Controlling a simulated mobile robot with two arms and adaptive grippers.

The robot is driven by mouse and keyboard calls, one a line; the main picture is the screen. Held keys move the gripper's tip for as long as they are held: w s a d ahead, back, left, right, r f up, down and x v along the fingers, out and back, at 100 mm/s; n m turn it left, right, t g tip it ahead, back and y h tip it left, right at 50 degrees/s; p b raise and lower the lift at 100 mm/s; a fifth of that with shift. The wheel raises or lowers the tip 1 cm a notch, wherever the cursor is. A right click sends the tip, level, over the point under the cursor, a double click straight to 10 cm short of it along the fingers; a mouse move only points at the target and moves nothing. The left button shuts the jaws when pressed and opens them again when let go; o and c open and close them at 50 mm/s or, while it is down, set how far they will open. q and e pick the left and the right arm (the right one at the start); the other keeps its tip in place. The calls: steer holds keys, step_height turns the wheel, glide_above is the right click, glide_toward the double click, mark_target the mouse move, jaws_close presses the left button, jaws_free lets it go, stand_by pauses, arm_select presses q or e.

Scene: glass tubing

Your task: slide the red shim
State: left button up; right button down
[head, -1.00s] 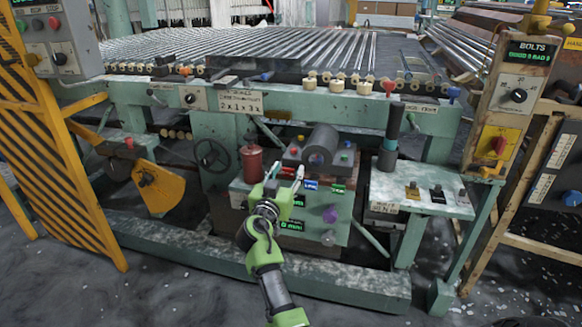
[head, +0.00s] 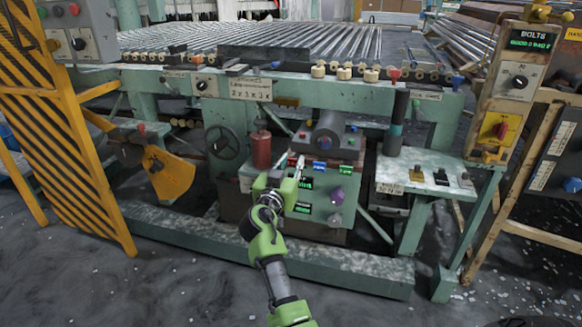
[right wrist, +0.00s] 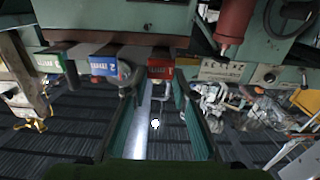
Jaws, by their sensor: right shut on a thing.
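The red shim (right wrist: 160,72), marked 1, shows as a small red tab under the machine's edge in the right wrist view. My right gripper (right wrist: 156,84) has its two fingertips on either side of this tab and is shut on it. In the head view my right gripper (head: 294,170) reaches up to the front of the green machine block and mostly hides the red shim. The blue shim (right wrist: 104,66), marked 2, and the green shim (right wrist: 47,63), marked 3, are in a row beside it. They also show in the head view as blue (head: 320,168) and green (head: 346,170). My left gripper is not in view.
A red cylinder (head: 261,150) stands just left of my gripper. A dark roller (head: 326,135) sits on top of the block. A purple knob (head: 337,195) is below the shims. A side shelf (head: 425,172) with switches stands at the right.

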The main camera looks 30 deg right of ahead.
steer(key=shift+f, duration=0.15)
steer(key=c, duration=1.7)
jaws_free()
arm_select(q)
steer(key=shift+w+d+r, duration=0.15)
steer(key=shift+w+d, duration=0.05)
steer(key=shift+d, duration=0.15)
arm_select(e)
step_height(320, 180, up, 10)
steer(key=shift+r, duration=0.1)
